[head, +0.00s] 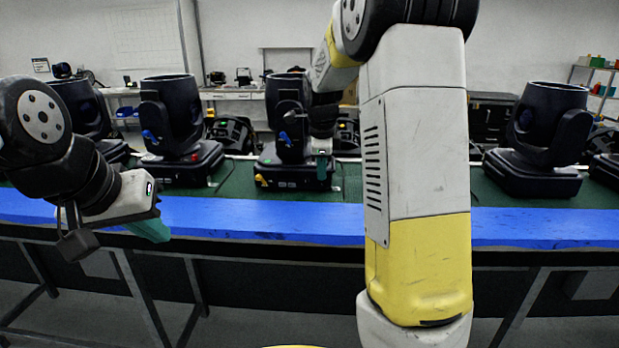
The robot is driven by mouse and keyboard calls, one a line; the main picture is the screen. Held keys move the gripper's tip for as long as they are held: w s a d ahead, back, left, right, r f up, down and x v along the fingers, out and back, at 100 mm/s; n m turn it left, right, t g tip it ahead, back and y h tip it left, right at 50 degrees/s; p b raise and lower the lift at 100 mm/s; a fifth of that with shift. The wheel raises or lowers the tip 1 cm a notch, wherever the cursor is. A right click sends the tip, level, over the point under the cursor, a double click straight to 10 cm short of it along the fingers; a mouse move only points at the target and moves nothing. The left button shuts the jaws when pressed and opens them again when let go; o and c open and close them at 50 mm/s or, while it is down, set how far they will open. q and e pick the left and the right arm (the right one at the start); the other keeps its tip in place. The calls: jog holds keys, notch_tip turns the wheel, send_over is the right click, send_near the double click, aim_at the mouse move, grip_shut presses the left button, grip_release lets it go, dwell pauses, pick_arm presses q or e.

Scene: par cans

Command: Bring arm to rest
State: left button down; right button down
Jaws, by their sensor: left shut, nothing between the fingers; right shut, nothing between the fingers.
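My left gripper (150,232) hangs at the left, in front of the blue table edge. Its teal fingers are together, point down and right, and hold nothing. My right gripper (321,168) is further back, past my large white and yellow arm link, at the right side of the middle black par can (287,120). Its small teal fingertips point down and are shut with nothing between them. I cannot tell whether it touches the can or its base.
Black par cans stand in a row on the green table top (232,178): one at left (168,112), one at right (548,125), others partly hidden. The blue table edge (270,220) runs across the front. My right arm hides part of the table. A shelf (597,78) stands at back right.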

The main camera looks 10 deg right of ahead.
jog(key=shift+s+r, duration=0.3)
jog(key=shift+r, duration=0.15)
jog(key=s+a+r+n+t+y, duration=0.1)
jog(key=s+r+n, duration=0.1)
jog(key=s+n, duration=0.5)
jog(key=s+a+r+n+t+y, duration=0.1)
jog(key=s+a+n, duration=0.1)
jog(key=s+n, duration=0.5)
jog(key=s+a+r+n+y, duration=0.1)
jog(key=s+n, duration=0.6)
jog(key=s, duration=0.7)
jog(key=shift+s+a+r+n+t, duration=0.4)
jog(key=shift+a+r, duration=0.25)
jog(key=shift+r, duration=0.15)
